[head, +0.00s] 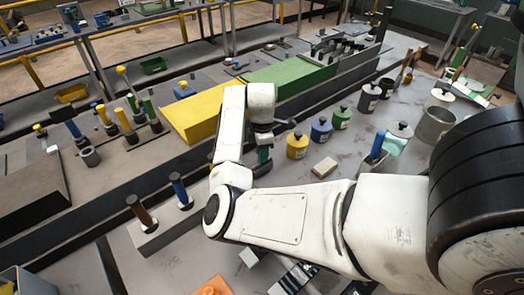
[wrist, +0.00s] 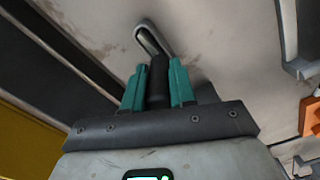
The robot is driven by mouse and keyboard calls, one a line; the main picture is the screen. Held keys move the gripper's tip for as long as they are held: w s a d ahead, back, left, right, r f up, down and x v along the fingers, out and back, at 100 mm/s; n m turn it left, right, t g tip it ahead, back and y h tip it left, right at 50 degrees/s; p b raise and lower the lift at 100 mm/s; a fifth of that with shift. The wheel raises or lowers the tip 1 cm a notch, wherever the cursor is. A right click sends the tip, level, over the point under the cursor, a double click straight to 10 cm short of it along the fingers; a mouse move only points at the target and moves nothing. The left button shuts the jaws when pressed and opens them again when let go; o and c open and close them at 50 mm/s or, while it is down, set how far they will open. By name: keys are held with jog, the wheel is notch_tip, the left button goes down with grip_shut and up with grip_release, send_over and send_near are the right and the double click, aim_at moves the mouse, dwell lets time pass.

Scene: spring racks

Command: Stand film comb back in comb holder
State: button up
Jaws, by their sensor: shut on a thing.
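My gripper (wrist: 158,85) has teal fingers, shut on the black handle (wrist: 158,78) of a tool in the wrist view. A dark oval with a pale metal rim (wrist: 150,38) shows just beyond the handle. I cannot tell whether it is part of the tool or lies on the bench. In the head view my gripper (head: 264,155) hangs low over the bench, mostly hidden behind my arm, and the held tool cannot be made out. I cannot tell for certain that it is the film comb. No comb holder can be clearly picked out.
A pale block with a blue-handled tool (head: 179,190) and a brown-handled tool (head: 141,212) stands left of my arm. Yellow (head: 297,146), blue (head: 321,130) and green (head: 342,117) pots stand to the right, near a small wooden block (head: 324,167). An orange piece (head: 212,287) lies at the front.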

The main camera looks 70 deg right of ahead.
jog(key=shift+f, duration=0.15)
jog(key=o, duration=1)
jog(key=shift+o, duration=0.4)
jog(key=o, duration=0.4)
notch_tip(320, 180, up, 2)
jog(key=p, duration=0.3)
jog(key=shift+r, duration=2.5)
